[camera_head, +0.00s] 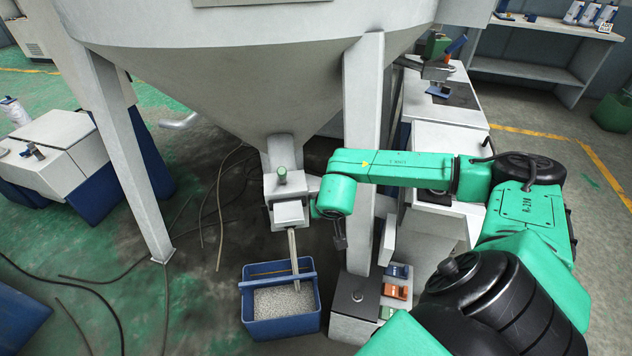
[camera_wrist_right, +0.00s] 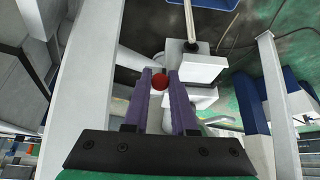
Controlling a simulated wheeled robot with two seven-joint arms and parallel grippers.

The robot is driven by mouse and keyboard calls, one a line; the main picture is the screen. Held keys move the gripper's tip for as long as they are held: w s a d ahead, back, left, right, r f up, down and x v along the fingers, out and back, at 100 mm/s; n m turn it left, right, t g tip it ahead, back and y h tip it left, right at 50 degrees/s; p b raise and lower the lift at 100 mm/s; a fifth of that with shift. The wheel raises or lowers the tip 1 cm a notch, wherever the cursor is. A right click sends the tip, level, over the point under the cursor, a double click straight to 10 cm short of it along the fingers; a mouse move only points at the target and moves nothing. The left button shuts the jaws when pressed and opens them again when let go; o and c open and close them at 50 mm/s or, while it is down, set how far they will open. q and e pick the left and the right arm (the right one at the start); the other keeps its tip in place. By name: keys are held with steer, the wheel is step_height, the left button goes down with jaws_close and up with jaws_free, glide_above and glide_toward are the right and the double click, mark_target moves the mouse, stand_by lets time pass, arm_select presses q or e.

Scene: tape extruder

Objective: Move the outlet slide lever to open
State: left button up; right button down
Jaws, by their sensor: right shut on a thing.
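The outlet (camera_head: 288,212) is a pale box under the large hopper's cone, with a small green knob on its top. It also shows in the wrist view (camera_wrist_right: 201,69). The slide lever's red ball knob (camera_wrist_right: 159,82) is between the purple fingertips of my right gripper (camera_wrist_right: 159,80). The gripper is shut on it. In the head view my right gripper is at the outlet's right side, and its fingers and the knob are mostly hidden by my green arm. The lever's shaft is hidden too. My left gripper is not in view.
A narrow pale column (camera_head: 293,250) runs from the outlet down to a blue bin (camera_head: 282,328) of white pellets; I cannot tell if it is a pipe or a stream. A hopper leg (camera_head: 361,150) stands close behind my right arm. Hoses lie on the floor at left.

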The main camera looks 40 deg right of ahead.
steer(key=c, duration=0.6)
jaws_free()
steer(key=shift+c, duration=0.2)
steer(key=p+v, duration=0.4)
steer(key=v, duration=0.3)
steer(key=v, duration=1.4)
steer(key=shift+s+r, duration=0.2)
steer(key=shift+r, duration=0.05)
steer(key=shift+a, duration=0.2)
